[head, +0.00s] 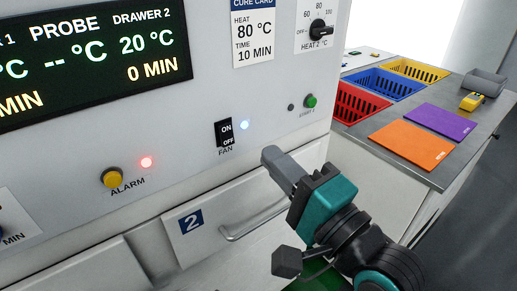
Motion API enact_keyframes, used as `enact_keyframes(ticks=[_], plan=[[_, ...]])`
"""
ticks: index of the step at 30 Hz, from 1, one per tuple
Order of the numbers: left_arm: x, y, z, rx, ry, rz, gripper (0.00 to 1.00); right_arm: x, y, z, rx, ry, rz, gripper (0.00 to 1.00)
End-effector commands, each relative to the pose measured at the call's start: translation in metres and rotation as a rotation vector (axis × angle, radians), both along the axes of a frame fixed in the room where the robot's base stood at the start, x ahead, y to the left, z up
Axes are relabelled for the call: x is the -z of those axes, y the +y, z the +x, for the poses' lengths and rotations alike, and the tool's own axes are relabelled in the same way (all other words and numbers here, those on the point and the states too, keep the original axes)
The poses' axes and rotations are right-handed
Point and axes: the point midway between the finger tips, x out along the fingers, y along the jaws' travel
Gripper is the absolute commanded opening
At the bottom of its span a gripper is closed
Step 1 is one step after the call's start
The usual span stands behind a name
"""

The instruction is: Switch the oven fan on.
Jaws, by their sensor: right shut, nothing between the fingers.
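The fan switch (225,133) is a small black rocker marked ON and OFF on the pale oven front, with the label FAN below it. Which side is pressed in is too small to tell. A small lamp (245,125) just right of it glows bluish white. My right gripper (269,155) is shut and empty. Its tips are to the right of and a little below the switch in the picture, and look apart from it. My left gripper is not in view.
A yellow alarm button (111,178) with a lit red lamp (146,162) is left of the switch. Drawer 2 (205,235) and its handle (262,220) lie below. A green button (310,101) and heat knob (320,30) are up right. A bench (452,178) holds coloured baskets and mats.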

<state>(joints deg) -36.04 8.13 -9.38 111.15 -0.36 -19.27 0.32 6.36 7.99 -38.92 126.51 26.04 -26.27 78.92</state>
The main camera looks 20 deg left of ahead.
Motion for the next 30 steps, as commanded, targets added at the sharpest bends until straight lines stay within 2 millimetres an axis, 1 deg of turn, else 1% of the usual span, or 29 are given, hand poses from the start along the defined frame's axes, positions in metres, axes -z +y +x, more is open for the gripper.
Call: enact_keyframes(ticks=[3, 7, 23, 26, 29, 30], plan=[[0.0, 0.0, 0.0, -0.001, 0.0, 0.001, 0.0, -0.002, -0.013, -0.01, 0.001, 0.0, -0.001, 0.0], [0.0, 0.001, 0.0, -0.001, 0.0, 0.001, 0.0, -0.004, -0.02, -0.016, 0.0, 0.0, -0.002, 0.0], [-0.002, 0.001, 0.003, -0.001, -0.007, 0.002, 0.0, -0.005, -0.022, -0.017, 0.001, -0.001, -0.002, 0.0], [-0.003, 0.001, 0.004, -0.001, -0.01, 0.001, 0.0, 0.007, -0.028, -0.011, 0.038, -0.013, -0.039, 0.0], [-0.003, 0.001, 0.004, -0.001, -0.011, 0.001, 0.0, 0.04, -0.044, 0.002, 0.133, -0.05, -0.158, 0.0], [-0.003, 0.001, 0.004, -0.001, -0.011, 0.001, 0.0, 0.061, -0.055, 0.009, 0.185, -0.072, -0.238, 0.0]])
